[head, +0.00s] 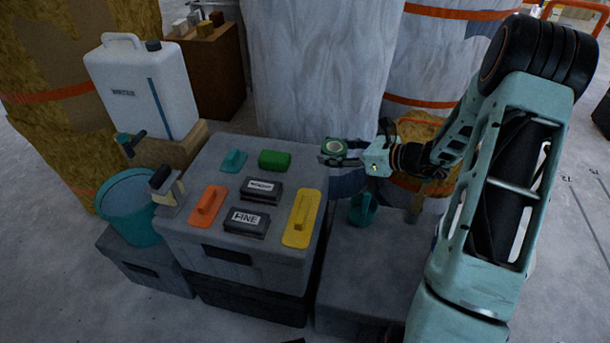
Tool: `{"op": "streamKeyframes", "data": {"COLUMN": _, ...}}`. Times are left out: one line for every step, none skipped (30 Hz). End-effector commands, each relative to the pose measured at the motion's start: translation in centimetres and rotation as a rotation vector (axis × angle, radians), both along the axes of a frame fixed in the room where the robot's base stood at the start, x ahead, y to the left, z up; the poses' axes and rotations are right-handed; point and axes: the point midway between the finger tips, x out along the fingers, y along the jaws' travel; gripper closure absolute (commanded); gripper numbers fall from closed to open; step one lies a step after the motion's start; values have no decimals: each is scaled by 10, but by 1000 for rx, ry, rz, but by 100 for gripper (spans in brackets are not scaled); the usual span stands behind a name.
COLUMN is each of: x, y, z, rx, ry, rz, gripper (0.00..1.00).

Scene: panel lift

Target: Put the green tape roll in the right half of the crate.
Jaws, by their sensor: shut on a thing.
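My gripper (328,153) is shut on a small green tape roll (335,147) with a pale centre. It holds the roll near the far right corner of the closed-looking grey crate (170,232), in front of the grey wrapped column. The jaws hide part of the roll. Whether the roll is over the crate top or just past its right edge, I cannot tell. The crate's top carries a green block (274,159), a teal float (233,161), an orange float (207,205), a yellow float (302,218) and two dark labelled blocks (247,222).
A white water container (140,90) stands behind on the left, with a teal bucket (130,208) below it. A lower grey box (365,280) on the right bears a teal item (363,208). Wrapped columns (320,70) stand close behind.

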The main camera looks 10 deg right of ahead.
Motion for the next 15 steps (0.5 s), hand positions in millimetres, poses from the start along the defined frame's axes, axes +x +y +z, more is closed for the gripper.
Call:
{"op": "streamKeyframes", "data": {"x": 6, "y": 13, "z": -9, "rx": 2, "ry": -1, "rz": 5, "gripper": 81}}
{"op": "streamKeyframes", "data": {"x": 9, "y": 18, "z": -15, "rx": 2, "ry": 1, "rz": 5, "gripper": 81}}
{"op": "streamKeyframes", "data": {"x": 12, "y": 23, "z": -25, "rx": 1, "ry": 2, "rz": 2, "gripper": 81}}
{"op": "streamKeyframes", "data": {"x": 15, "y": 27, "z": -30, "rx": 2, "ry": 1, "rz": 2, "gripper": 81}}
{"op": "streamKeyframes", "data": {"x": 17, "y": 30, "z": -35, "rx": 2, "ry": 1, "rz": 3, "gripper": 81}}
{"op": "streamKeyframes", "data": {"x": 20, "y": 34, "z": -41, "rx": 1, "ry": 0, "rz": 2, "gripper": 81}}
{"op": "streamKeyframes", "data": {"x": 21, "y": 37, "z": -45, "rx": 1, "ry": 0, "rz": 2, "gripper": 81}}
{"op": "streamKeyframes", "data": {"x": 23, "y": 40, "z": -48, "rx": 1, "ry": 1, "rz": 2, "gripper": 81}}
{"op": "streamKeyframes", "data": {"x": 25, "y": 43, "z": -51, "rx": 0, "ry": 0, "rz": 1, "gripper": 81}}
{"op": "streamKeyframes", "data": {"x": 26, "y": 44, "z": -53, "rx": 1, "ry": 0, "rz": 1, "gripper": 81}}
{"op": "streamKeyframes", "data": {"x": 27, "y": 45, "z": -54, "rx": 1, "ry": -1, "rz": 0, "gripper": 81}}
{"op": "streamKeyframes", "data": {"x": 27, "y": 46, "z": -55, "rx": 0, "ry": -1, "rz": 0, "gripper": 81}}
{"op": "streamKeyframes", "data": {"x": 28, "y": 47, "z": -56, "rx": -1, "ry": -2, "rz": 1, "gripper": 81}}
{"op": "streamKeyframes", "data": {"x": 28, "y": 47, "z": -57, "rx": -1, "ry": -2, "rz": 1, "gripper": 81}}
{"op": "streamKeyframes", "data": {"x": 29, "y": 49, "z": -59, "rx": 0, "ry": -3, "rz": 1, "gripper": 81}}
